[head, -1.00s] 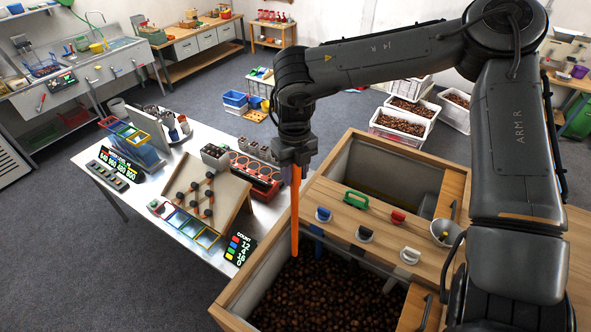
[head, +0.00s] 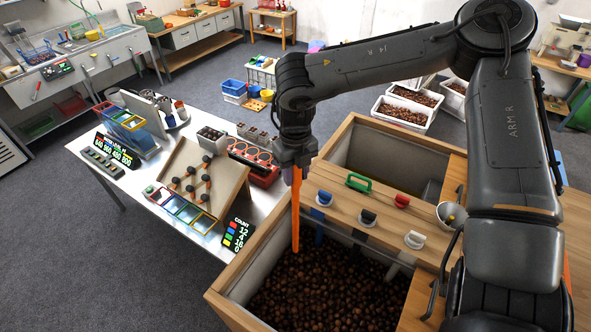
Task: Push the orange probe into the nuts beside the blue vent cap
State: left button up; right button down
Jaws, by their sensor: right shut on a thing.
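The orange probe (head: 296,212) is long and thin and hangs nearly upright from my right gripper (head: 296,165), which is shut on its top end. Its lower tip shows against the back left part of the dark brown nuts (head: 325,295) in the front bin. I cannot tell whether the tip touches or enters them. The blue vent cap (head: 324,198) sits on the wooden deck behind these nuts, just right of the probe, with a blue strip running down below it. My left gripper is not in view.
A dark cap (head: 368,217), a white cap (head: 414,239), a red cap (head: 402,201) and a green handle (head: 358,183) stand on the deck. The bin's wooden rim (head: 240,311) is at left. A metal table (head: 85,145) with a sloped wooden board (head: 225,180) stands beyond it.

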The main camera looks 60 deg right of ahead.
jog(key=b, duration=0.4)
send_over(295, 243)
jog(key=d, duration=0.1)
jog(key=f, duration=0.7)
jog(key=shift+w, duration=0.2)
notch_tip(295, 243, down, 7)
jog(key=b, duration=0.4)
jog(key=shift+r+b, duration=0.15)
jog(key=shift+b, duration=0.2)
notch_tip(295, 243, down, 10)
jog(key=b, duration=0.6)
notch_tip(295, 243, down, 4)
jog(key=b, duration=0.4)
notch_tip(295, 243, down, 7)
jog(key=b, duration=0.7)
jog(key=shift+f+b, duration=0.6)
jog(key=shift+f, duration=0.05)
